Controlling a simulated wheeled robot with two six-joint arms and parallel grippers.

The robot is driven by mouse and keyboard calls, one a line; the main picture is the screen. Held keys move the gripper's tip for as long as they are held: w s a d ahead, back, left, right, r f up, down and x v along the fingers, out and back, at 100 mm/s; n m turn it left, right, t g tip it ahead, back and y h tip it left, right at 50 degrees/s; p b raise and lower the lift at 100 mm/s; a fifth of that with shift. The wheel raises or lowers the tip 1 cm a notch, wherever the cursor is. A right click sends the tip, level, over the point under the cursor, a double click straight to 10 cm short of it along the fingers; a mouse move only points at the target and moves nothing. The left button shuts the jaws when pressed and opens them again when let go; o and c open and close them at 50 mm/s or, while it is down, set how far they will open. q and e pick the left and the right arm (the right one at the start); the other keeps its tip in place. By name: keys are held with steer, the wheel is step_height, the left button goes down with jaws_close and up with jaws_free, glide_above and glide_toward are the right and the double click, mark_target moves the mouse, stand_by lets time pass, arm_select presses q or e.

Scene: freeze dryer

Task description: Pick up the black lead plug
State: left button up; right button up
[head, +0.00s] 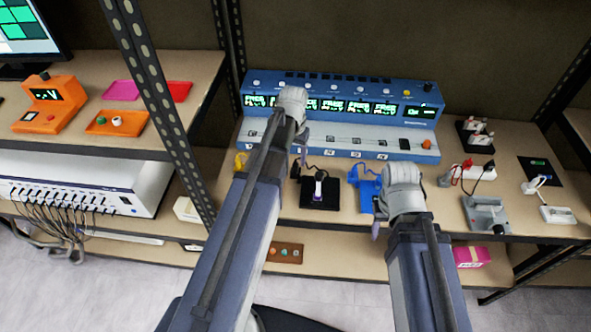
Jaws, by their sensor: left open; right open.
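A small black plug (490,164) with a dark lead shows at the right end of a white block on the right of the bench. It is small, so I cannot tell exactly how it sits in the block. A red plug and lead (465,165) are beside it. My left gripper (301,145) is open over the front of the long blue instrument, far left of the black plug. My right gripper (378,216) is open near the bench's front edge, beside a blue holder, left of and nearer than the black plug. Its fingers are partly hidden by its wrist.
The blue instrument (345,88) with green displays spans the bench's back. A black stand (320,193) and blue holder (367,188) lie between my arms. A grey fixture (485,213) stands in front of the white block. Dark shelf posts (158,85) rise at left.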

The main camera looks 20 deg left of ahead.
mark_target(296, 164)
arm_select(q)
steer(key=f+b, duration=0.4)
steer(key=f, duration=0.1)
steer(key=shift+w+d+b, duration=0.15)
steer(key=shift+w+b, duration=0.15)
steer(key=shift+r, duration=0.1)
jaws_close()
